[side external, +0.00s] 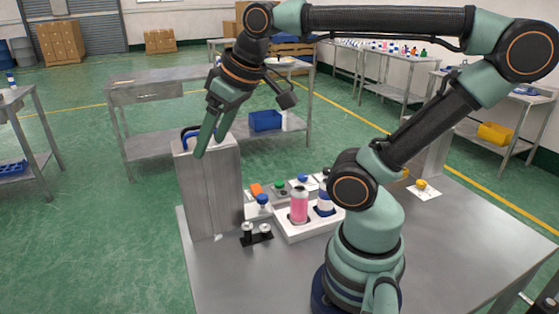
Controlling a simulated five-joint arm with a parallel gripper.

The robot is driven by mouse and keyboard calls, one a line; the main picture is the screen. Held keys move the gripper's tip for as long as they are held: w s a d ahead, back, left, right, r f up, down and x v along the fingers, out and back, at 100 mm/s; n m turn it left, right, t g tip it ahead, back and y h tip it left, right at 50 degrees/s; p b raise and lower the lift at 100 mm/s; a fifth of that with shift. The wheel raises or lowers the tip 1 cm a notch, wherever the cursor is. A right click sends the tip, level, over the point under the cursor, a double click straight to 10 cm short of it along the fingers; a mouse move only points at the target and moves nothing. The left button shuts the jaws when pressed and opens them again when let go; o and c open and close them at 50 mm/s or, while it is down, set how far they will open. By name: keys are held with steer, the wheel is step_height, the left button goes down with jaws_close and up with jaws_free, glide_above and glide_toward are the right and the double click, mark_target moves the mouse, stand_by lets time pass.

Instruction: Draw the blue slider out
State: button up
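A blue part (187,132), which looks like the slider, shows at the top left of a tall grey metal box (212,195). It is dark-edged and partly hidden behind my gripper, so its full shape cannot be told. My gripper (211,147) points downward over the top of the box, with its green fingers spread apart. The near finger passes just right of the blue part in the picture. I cannot tell whether they touch. Nothing shows between the fingertips.
On the metal table (270,285), a white tray (297,230) holds a pink bottle (299,206) and a blue-and-white container (325,203). A small black fixture (256,236) stands in front of the box. Small coloured parts lie behind the tray. The front left table area is clear.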

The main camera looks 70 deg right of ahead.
steer(key=w+d+r+n+g, duration=0.1)
steer(key=w+d+n+g, duration=0.15)
steer(key=d, duration=0.65)
steer(key=n+g, duration=0.1)
steer(key=g, duration=0.2)
glide_above(262, 196)
step_height(262, 196, down, 14)
step_height(262, 196, down, 12)
steer(key=shift+a+r, duration=0.1)
steer(key=shift+c, duration=0.3)
jaws_close()
stand_by(1.0)
